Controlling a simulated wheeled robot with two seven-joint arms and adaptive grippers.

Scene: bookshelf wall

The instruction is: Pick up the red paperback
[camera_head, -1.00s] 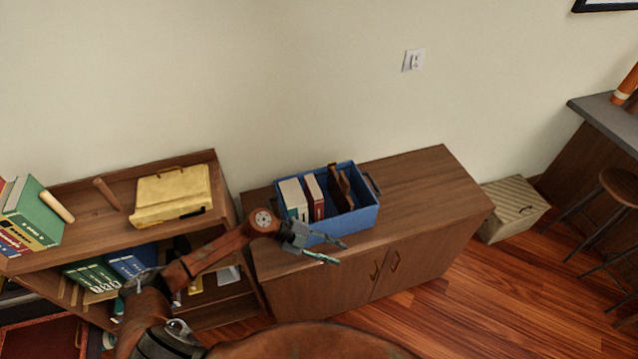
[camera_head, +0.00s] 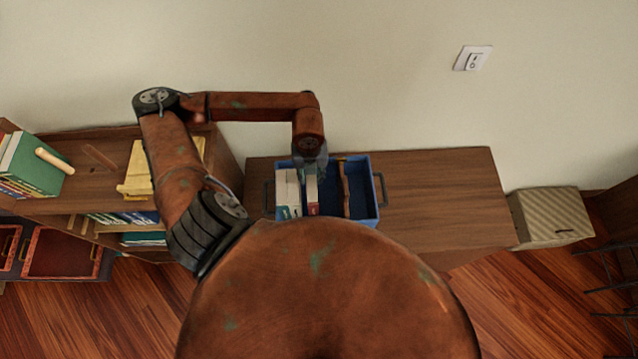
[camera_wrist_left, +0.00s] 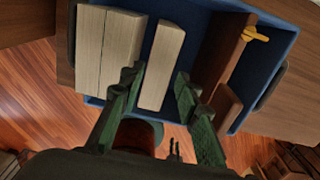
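The red paperback (camera_head: 312,196) stands upright in the blue box (camera_head: 372,199) on the cabinet, with its pale page edge up. In the left wrist view it is the single pale block (camera_wrist_left: 162,62) between my fingers; its cover barely shows there. My left gripper (camera_head: 310,163) points down over the box. In the left wrist view the green fingers of the left gripper (camera_wrist_left: 157,85) are open, one on each side of this book, with gaps visible. How deep the fingertips reach is hard to tell. My right gripper is not in view.
Pale-edged books (camera_wrist_left: 105,48) stand close left of the paperback. A brown divider or book (camera_head: 344,188) stands to its right. The cabinet top (camera_head: 440,195) is clear right of the box. A bookshelf (camera_head: 85,190) stands at left, a striped box (camera_head: 549,215) at right.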

